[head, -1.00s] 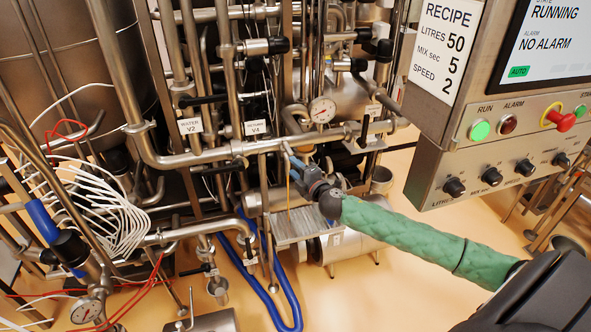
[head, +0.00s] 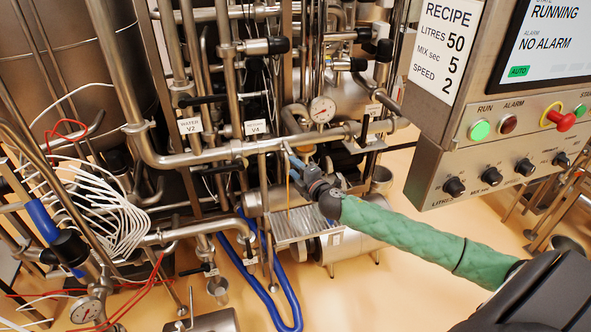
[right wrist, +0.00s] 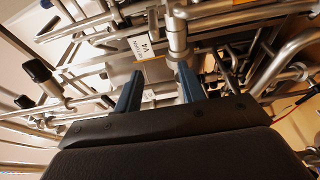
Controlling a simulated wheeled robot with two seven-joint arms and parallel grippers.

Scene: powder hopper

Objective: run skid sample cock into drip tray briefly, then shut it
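The sample cock (head: 283,152) is on the short pipe drop below the horizontal pipe, close to my right gripper's fingertips; its handle is too small to make out. A thin orange stream (head: 289,192) hangs below it, down toward the ribbed metal drip tray (head: 312,230). My right gripper (head: 292,158) is at the cock, its blue fingers spread. In the right wrist view the fingers (right wrist: 158,80) stand apart, with a steel pipe end (right wrist: 177,42) beyond them near the right finger. I cannot tell whether a finger touches the cock. My left gripper is not in view.
Pipes and valves crowd around the cock, with tags V2 (head: 189,125) and V4 (head: 257,128) and a gauge (head: 322,109). The control panel (head: 490,150) hangs at the right, above my green-sleeved right arm. A blue hose (head: 285,290) lies below. Open floor is at lower right.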

